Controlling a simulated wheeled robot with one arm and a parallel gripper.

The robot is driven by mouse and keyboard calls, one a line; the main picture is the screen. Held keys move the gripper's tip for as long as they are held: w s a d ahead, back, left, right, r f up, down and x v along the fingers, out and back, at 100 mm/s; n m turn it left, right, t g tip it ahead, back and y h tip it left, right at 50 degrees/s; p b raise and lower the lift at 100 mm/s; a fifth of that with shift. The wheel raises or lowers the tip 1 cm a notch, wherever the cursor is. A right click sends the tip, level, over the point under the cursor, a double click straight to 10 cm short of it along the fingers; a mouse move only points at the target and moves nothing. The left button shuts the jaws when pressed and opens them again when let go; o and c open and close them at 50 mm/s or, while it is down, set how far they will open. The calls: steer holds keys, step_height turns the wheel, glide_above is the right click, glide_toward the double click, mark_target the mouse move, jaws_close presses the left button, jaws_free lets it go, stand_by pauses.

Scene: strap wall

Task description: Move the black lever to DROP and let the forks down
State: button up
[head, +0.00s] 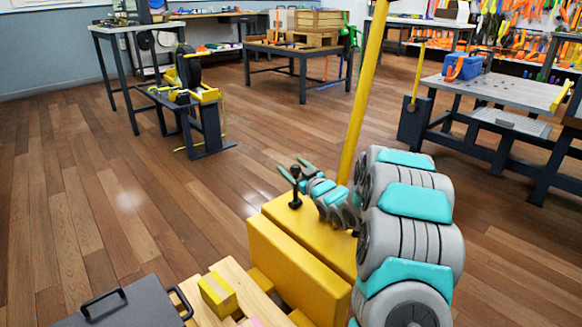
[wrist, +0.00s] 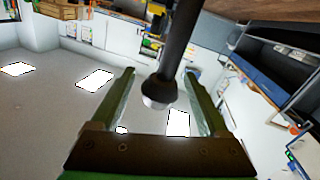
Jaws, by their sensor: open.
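The black lever (head: 295,190) stands upright on top of the yellow lift body (head: 300,262), with a round knob at its top. My gripper (head: 297,168) is at the knob, its two green fingers open on either side. In the wrist view the lever's dark rod and knob (wrist: 158,93) lie between the open fingers (wrist: 160,72), with a gap on both sides. I cannot make out a DROP mark. The forks cannot be clearly seen; a wooden pallet (head: 233,274) stands in front of the lift body.
A yellow box (head: 217,294) and a dark grey case (head: 122,305) with black handles are at the pallet. A yellow mast (head: 362,90) rises behind the lever, close to my arm. Workbenches (head: 492,92) stand beyond. The wooden floor (head: 130,190) at left is clear.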

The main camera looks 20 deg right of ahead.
steer(key=shift+w+a, duration=0.1)
steer(key=shift+w, duration=0.65)
steer(key=shift+c, duration=0.3)
jaws_close()
stand_by(0.6)
